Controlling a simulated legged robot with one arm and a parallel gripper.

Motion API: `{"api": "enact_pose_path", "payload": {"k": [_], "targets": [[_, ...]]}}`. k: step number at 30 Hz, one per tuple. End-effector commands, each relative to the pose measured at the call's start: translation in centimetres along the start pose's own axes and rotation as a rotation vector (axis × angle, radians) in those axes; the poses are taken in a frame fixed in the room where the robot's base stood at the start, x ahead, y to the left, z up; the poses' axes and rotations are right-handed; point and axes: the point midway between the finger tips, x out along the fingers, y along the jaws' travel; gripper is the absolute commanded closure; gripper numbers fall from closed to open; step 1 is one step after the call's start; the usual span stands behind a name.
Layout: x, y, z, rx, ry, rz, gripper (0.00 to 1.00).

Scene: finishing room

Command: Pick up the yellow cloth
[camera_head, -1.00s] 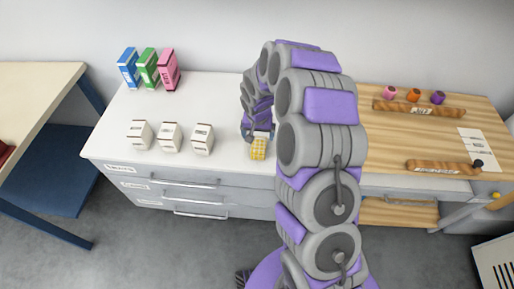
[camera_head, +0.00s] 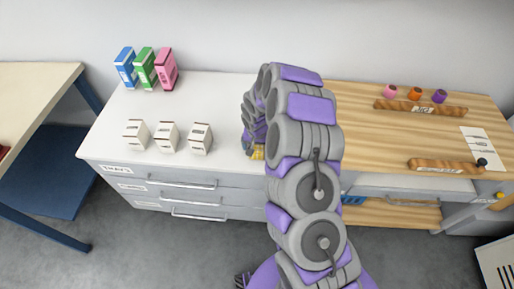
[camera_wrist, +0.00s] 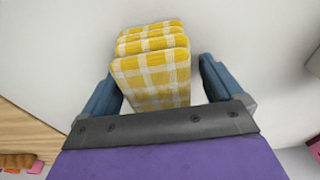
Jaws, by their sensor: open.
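The yellow cloth (camera_wrist: 152,75) is a folded, yellow-and-white checked stack on the white counter top. In the wrist view it sits between the two blue fingers of my gripper (camera_wrist: 158,88), which are apart on either side of it. A gap shows at the right finger, and the left finger is close to the cloth's near edge; I cannot tell whether it touches. In the head view only a small part of the cloth (camera_head: 258,153) shows, as my arm hides the rest and most of the gripper.
Several white boxes (camera_head: 168,137) stand left of my arm on the white counter (camera_head: 225,100). Blue, green (camera_head: 145,68) and pink cartons stand behind them. The wooden worktop (camera_head: 370,125) at right holds small coloured pots and wooden bars. Drawers (camera_head: 180,183) are below the counter.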

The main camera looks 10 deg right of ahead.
Motion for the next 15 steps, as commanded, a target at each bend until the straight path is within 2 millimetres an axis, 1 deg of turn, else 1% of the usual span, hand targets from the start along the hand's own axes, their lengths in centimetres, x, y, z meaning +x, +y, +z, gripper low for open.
{"api": "enact_pose_path", "payload": {"k": [14,15], "targets": [[0.16,-0.03,-0.01,0.0,0.001,0.001,0.06],[0.15,-0.05,-0.03,0.0,0.001,0.0,0.09]]}}
